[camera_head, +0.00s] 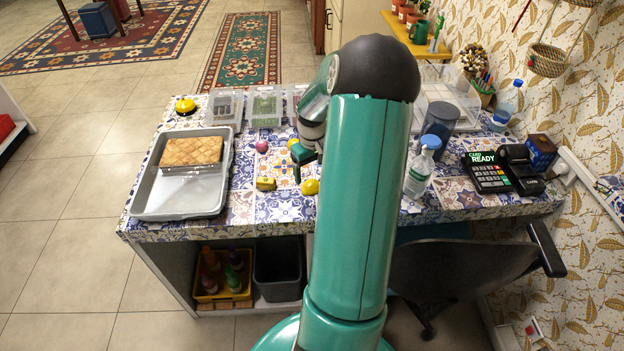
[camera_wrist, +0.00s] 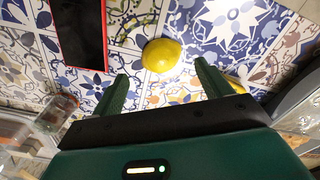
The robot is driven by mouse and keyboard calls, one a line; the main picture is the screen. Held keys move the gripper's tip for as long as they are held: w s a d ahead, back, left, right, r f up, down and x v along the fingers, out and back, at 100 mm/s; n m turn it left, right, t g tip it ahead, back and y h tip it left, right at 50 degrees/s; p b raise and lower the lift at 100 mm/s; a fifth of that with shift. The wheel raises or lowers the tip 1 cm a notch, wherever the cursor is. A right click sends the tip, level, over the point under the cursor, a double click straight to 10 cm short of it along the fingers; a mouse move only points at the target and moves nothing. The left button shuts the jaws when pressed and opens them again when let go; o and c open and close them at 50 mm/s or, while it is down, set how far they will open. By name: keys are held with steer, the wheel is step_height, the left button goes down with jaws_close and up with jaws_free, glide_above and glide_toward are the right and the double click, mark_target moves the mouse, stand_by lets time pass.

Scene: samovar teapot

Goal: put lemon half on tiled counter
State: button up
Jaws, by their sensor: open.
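The tiled counter (camera_head: 240,208) has a blue, white and brown patchwork top. In the wrist view, a yellow domed piece that looks like the lemon half (camera_wrist: 164,54) lies on the tiles, just beyond my fingertips and apart from them. My gripper (camera_wrist: 160,76) is open with nothing between its fingers. In the head view my gripper (camera_head: 304,165) is low over the counter, partly hidden by my arm. A rounded yellow piece (camera_head: 310,187) lies just in front of it, and another shows partly behind it. I cannot tell which one the wrist view shows.
A grey tray (camera_head: 146,198) with a waffle-like slab (camera_head: 191,151) stands at left. Clear bins (camera_head: 265,108) line the back. A small yellow block (camera_head: 266,184) and a pink round item (camera_head: 262,147) lie nearby. A pump bottle (camera_head: 419,172) and card terminal (camera_head: 487,172) stand at right.

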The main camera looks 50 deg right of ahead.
mark_target(312, 183)
step_height(312, 183, up, 7)
steer(key=w+a+r+n+t+h, duration=0.1)
steer(key=w+a+r, duration=0.1)
steer(key=a+r, duration=0.6)
steer(key=w+a+r+n+t+h, duration=0.15)
steer(key=a+r, duration=0.35)
steer(key=a, duration=0.8)
steer(key=s+a+r+t, duration=0.1)
steer(key=s+a, duration=0.2)
steer(key=a, duration=0.3)
steer(key=s+a+r+n+t+y, duration=0.1)
steer(key=s+a+r, duration=0.1)
steer(key=s+a, duration=0.2)
steer(key=s+a+r+t+y, duration=0.1)
steer(key=s+a, duration=0.3)
steer(key=a, duration=0.6)
steer(key=shift+r, duration=0.3)
steer(key=shift+n+y, duration=0.25)
